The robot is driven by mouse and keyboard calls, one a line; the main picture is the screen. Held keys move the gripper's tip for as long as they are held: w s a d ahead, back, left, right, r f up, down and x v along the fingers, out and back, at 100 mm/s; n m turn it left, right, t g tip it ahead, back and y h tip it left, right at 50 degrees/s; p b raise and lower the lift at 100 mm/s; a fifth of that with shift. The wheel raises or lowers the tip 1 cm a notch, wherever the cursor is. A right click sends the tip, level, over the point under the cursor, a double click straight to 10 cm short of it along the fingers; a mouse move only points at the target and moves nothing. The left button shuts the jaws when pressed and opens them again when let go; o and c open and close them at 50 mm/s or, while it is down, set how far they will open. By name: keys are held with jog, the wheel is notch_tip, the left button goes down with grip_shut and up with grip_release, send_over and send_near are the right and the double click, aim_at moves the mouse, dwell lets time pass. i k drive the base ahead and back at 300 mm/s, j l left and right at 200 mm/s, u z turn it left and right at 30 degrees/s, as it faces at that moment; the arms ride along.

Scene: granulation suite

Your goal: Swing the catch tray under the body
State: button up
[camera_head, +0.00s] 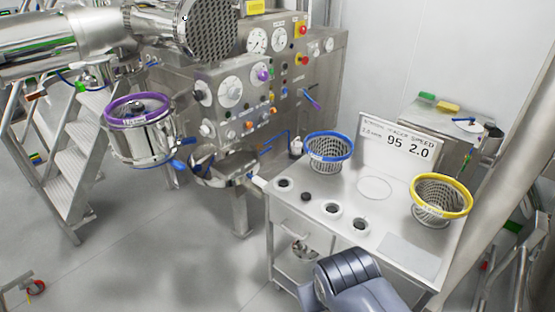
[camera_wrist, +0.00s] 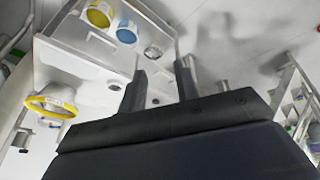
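The body is a steel drum (camera_head: 140,140) with a purple ring on top, at the left in the head view, hanging from the machine. The catch tray appears to be the shallow round steel pan (camera_head: 226,167), right of the drum and a little lower. It is beside the drum, not under it, and a pale bar reaches from it towards the bench. My gripper (camera_wrist: 160,66) is open in the wrist view, with its two fingers apart and nothing seen between them. In the head view only my grey arm shows at the bottom, apart from pan and drum; the fingers are hidden.
A white bench (camera_head: 395,215) carries a blue-rimmed basket (camera_head: 329,155), a yellow-rimmed basket (camera_head: 441,197) and a sign (camera_head: 398,143). A control panel (camera_head: 245,95) stands behind the pan. Steps (camera_head: 75,165) stand at the left. The floor before the drum is clear.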

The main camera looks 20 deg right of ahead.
aim_at(209, 165)
jog(key=i+j, duration=0.15)
jog(key=i, duration=0.75)
jog(key=l+z, duration=0.05)
